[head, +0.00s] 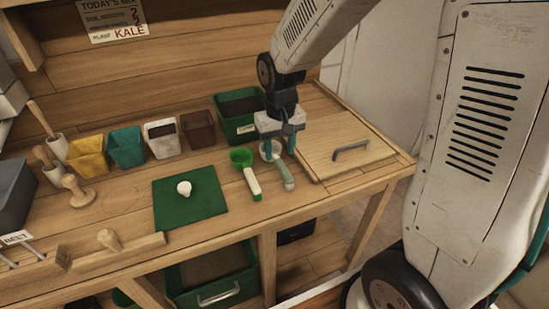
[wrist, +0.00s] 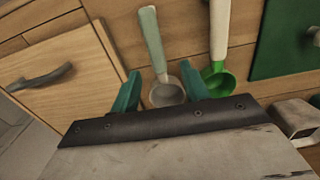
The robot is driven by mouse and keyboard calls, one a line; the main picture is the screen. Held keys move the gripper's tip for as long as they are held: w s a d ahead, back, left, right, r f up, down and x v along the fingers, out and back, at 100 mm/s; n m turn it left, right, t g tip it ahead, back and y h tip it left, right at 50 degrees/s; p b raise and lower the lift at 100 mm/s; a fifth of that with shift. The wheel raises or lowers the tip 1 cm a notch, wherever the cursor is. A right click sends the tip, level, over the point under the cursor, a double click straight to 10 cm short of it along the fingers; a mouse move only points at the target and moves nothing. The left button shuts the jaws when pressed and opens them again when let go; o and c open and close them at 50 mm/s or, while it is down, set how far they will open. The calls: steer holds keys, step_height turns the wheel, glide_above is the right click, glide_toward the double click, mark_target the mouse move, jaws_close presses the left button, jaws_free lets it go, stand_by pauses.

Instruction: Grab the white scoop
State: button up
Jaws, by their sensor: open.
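The white scoop has a pale bowl (head: 266,151) and a grey-green handle (head: 284,176). It lies on the bench, and its handle points toward the front edge. In the wrist view its bowl (wrist: 167,94) shows between my fingers and its handle extends away beyond them. My gripper (head: 278,155) is open above the scoop, its teal fingers (wrist: 160,73) on either side in the picture. I see no finger clearly touching it. Part of the bowl is hidden by my gripper in the head view.
A green scoop with a white handle (head: 252,182) lies close on the left. A green mat (head: 207,207) holds a small white object (head: 184,188). Several pots and a green bin (head: 237,104) stand behind. A wooden panel with a grey handle (head: 351,150) is at right.

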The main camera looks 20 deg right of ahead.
mark_target(280, 162)
step_height(280, 162, down, 6)
steer(key=shift+w+d+r, duration=0.1)
steer(key=shift+w+d, duration=0.05)
jaws_close()
